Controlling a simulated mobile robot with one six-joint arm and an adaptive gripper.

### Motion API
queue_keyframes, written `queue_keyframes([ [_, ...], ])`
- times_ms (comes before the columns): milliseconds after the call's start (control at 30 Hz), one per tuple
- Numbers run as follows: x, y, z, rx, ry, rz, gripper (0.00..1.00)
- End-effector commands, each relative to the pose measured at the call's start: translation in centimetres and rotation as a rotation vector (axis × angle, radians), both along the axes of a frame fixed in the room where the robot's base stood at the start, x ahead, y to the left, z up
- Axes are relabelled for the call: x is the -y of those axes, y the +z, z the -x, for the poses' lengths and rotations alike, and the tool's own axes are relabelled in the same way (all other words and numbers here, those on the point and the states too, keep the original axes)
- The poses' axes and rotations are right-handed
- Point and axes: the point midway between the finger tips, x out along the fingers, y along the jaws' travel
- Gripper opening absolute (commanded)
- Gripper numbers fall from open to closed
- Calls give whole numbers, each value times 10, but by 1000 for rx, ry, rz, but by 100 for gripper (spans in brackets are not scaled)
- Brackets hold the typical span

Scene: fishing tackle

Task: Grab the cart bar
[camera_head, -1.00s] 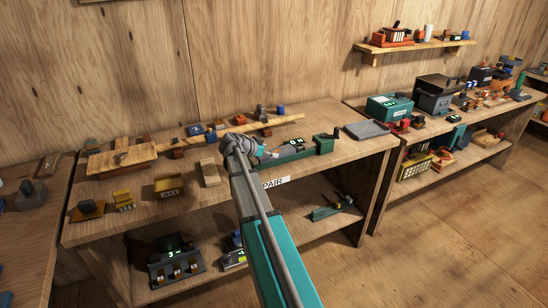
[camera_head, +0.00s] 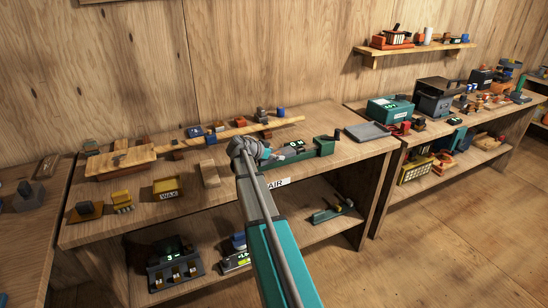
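My arm reaches up from the bottom centre to the middle bench. Its grey wrist and my gripper (camera_head: 276,156) are over the bench's front part, beside a low green device (camera_head: 314,151) with a display and a taller green block at its right end. The gripper is small and partly hidden by the wrist, so its fingers' opening and any contact with the device are unclear. I cannot pick out a cart or a bar that is surely the cart bar.
The middle bench (camera_head: 225,195) holds a wax box (camera_head: 167,188), wooden blocks and a long wooden rod (camera_head: 245,129). A grey tray (camera_head: 367,131) lies at its right end. More gear fills the lower shelf and the right bench. The floor (camera_head: 440,240) at right is clear.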

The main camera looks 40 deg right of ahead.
Motion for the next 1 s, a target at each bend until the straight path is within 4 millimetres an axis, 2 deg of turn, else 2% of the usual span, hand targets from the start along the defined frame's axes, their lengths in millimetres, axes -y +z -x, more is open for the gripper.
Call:
queue_keyframes([
  [33, 0, 0, 0, 0, 0, 0, 74],
  [67, 0, 0, 0, 0, 0, 0, 68],
  [367, 0, 0, 0, 0, 0, 0, 13],
  [767, 0, 2, 0, 0, 0, 0, 10],
  [1000, 0, 14, 0, 0, 0, 1, 10],
])
